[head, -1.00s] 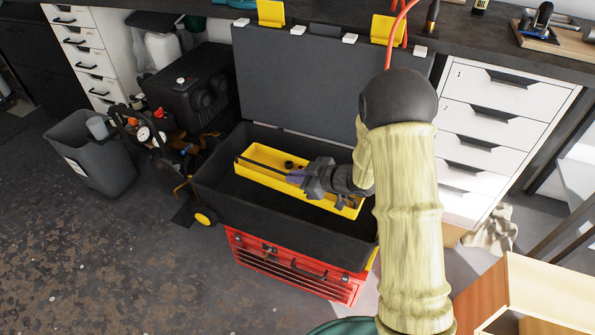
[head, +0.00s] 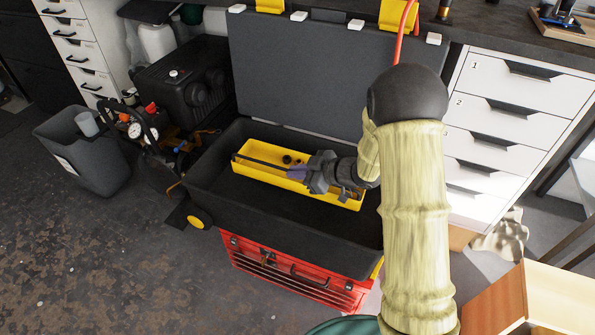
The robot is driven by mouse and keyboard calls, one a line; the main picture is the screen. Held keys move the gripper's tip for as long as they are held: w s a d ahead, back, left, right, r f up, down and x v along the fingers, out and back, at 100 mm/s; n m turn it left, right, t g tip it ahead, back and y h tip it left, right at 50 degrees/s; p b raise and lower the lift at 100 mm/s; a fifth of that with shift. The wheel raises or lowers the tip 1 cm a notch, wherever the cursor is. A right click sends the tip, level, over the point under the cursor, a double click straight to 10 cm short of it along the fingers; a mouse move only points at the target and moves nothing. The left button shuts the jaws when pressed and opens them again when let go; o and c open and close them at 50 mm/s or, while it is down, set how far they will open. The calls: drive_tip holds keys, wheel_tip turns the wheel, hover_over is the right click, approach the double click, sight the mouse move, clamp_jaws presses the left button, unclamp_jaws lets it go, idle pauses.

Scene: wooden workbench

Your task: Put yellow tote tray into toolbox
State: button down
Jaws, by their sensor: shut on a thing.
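The yellow tote tray (head: 250,180) is inside the open black toolbox (head: 240,209), lying lengthwise toward its back wall. A few small dark items lie in the tray. My gripper (head: 298,174) is at the tray's middle and is shut on its central bar or handle. My wrist hides part of the tray's right half. I cannot tell whether the tray's underside touches the toolbox floor. The toolbox lid (head: 300,75) stands open behind it.
A red tool chest (head: 290,275) is under the toolbox. A grey bin (head: 85,160) and a black compressor (head: 180,85) stand to the left. White drawers (head: 510,100) are at the right. A wooden box (head: 540,300) is at the lower right.

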sight(296, 190)
idle(0.4)
wheel_tip(296, 190, down, 7)
drive_tip(key=b, duration=0.7)
drive_tip(key=shift+r, duration=0.15)
drive_tip(key=shift+f+b, duration=0.35)
drive_tip(key=shift+f, duration=0.05)
drive_tip(key=c, duration=1.5)
unclamp_jaws()
drive_tip(key=shift+o, duration=0.2)
drive_tip(key=p+v, duration=0.4)
drive_tip(key=v, duration=0.8)
